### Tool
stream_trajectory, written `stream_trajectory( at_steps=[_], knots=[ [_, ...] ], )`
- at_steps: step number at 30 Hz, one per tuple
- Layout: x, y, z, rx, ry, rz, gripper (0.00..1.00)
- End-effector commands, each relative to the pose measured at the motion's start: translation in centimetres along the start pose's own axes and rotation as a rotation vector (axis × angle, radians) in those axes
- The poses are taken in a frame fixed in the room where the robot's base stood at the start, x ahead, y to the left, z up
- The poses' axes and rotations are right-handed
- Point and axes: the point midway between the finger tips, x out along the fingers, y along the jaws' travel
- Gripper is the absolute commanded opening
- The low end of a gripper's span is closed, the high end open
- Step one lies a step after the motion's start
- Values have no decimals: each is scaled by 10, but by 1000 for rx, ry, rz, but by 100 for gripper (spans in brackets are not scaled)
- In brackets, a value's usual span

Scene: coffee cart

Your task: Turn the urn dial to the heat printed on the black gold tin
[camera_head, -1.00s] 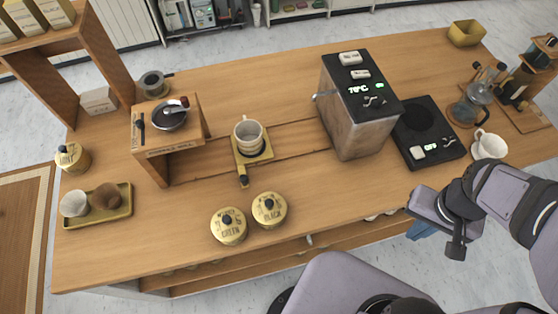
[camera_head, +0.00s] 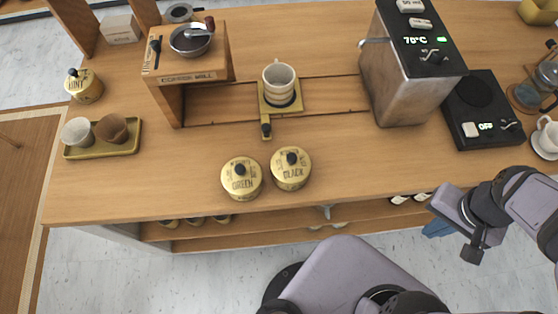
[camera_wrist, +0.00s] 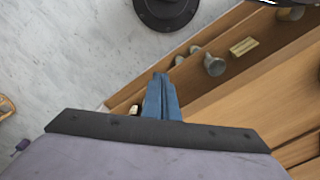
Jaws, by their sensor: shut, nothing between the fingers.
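The urn (camera_head: 408,88) is a metal box with a black top at the right of the counter. Its green display reads about 70°C (camera_head: 415,41), with a small dial (camera_head: 433,56) below it. The gold tin marked BLACK (camera_head: 290,169) stands near the front edge; its smaller print is too small to read. My gripper (camera_head: 437,229) is partly hidden by the arm, low beyond the front edge and apart from urn and tin. In the wrist view its blue fingers (camera_wrist: 162,98) are together and empty.
A GREEN tin (camera_head: 241,178) stands beside the BLACK tin. A cup (camera_head: 279,77) sits on a gold stand left of the urn. A black hotplate (camera_head: 480,119) reading OFF is right of the urn. A coffee mill (camera_head: 190,78) stands left. The front counter between BLACK tin and hotplate is clear.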

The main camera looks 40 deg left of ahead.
Motion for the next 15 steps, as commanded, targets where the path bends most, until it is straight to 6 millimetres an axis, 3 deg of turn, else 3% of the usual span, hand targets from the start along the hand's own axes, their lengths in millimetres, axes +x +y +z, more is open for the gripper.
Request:
stream_trajectory(
  at_steps=[12, 13, 15],
  knots=[
    [0, 0, 0, 0, 0, 0, 0],
    [0, 0, 0, 0, 0, 0, 2],
    [0, 0, 0, 0, 0, 0, 19]
  ],
)
